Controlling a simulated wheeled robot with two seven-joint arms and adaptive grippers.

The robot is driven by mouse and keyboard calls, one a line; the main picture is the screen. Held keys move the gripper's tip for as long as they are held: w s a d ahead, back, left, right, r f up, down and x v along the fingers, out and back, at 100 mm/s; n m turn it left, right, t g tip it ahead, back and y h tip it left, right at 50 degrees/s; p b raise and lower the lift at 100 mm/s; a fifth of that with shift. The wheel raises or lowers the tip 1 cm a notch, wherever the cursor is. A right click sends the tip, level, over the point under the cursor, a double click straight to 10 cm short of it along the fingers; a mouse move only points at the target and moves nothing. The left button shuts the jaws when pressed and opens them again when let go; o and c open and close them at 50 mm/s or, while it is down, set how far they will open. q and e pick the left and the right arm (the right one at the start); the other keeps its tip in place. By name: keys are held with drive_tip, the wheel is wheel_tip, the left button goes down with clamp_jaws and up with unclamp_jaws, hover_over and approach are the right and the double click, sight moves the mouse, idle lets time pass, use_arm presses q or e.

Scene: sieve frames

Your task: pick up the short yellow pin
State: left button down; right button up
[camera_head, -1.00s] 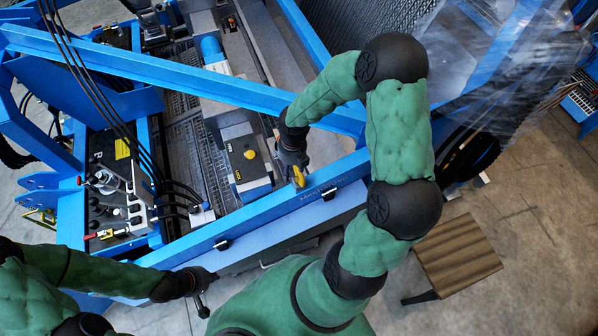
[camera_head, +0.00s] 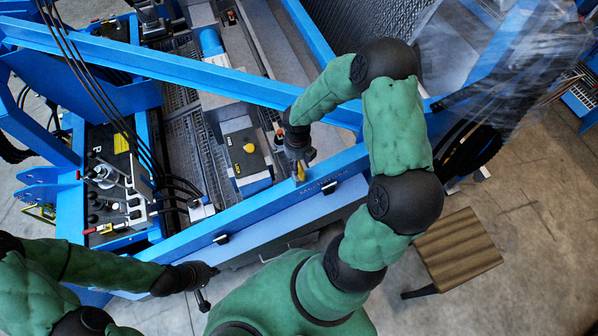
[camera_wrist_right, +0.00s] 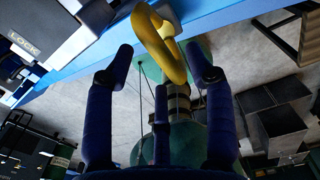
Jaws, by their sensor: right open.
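A yellow pin with a ring-shaped handle (camera_wrist_right: 168,45) shows in the right wrist view, against the blue beam. It also shows small in the head view as a yellow bit (camera_head: 300,173) at the inner edge of the front beam. Its shaft and length cannot be made out. My right gripper (camera_wrist_right: 160,48) is open, with the ring between and slightly beyond its fingertips, apparently not gripped. In the head view the right gripper (camera_head: 298,158) is small and dark, just above the pin. My left gripper (camera_head: 209,287) is open and empty, low in front of the machine.
The blue front beam (camera_head: 270,210) runs below the pin. A grey-and-blue box with a yellow button (camera_head: 249,148) stands left of my right gripper. A control panel with levers (camera_head: 108,190) and black hoses is at left. A wooden-topped stool (camera_head: 458,250) stands on open floor at right.

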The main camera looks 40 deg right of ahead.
wheel_tip(320, 180, down, 4)
drive_tip(key=shift+w+r+b, duration=0.1)
drive_tip(key=shift+r+b, duration=0.05)
drive_tip(key=shift+b, duration=0.35)
drive_tip(key=shift+r, duration=0.1)
clamp_jaws()
drive_tip(key=shift+r, duration=0.15)
